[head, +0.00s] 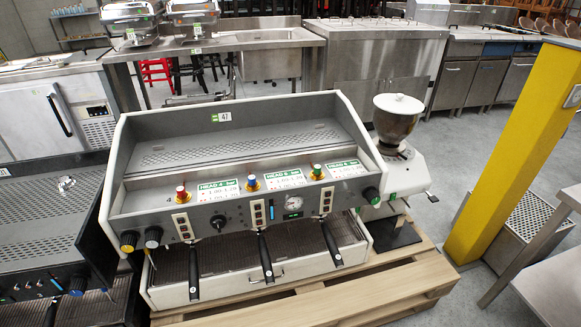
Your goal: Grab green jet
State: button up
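On the front of the grey espresso machine (300,136) several small coloured pieces stand in a row above the control panel. The green-topped piece with a yellow base (316,171) is the rightmost of these, between two display labels. It is small, and I cannot tell its exact shape. A blue-topped one (252,183) is in the middle and a red-topped one (181,192) is at the left. A round dark green knob (371,195) sits on the panel's right end. My gripper is not in view.
The machine stands on a wooden pallet (410,282), with a coffee grinder (397,118) to its right. Black-handled portafilters (265,258) stick out in front. A yellow post (515,150) stands at the right. Another machine (45,225) is close on the left.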

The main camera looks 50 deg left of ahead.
aim_at(317, 168)
jog(key=u, duration=0.85)
jog(key=i, duration=0.85)
jog(key=u, duration=1.1)
jog(key=i, duration=0.25)
jog(key=u, duration=0.15)
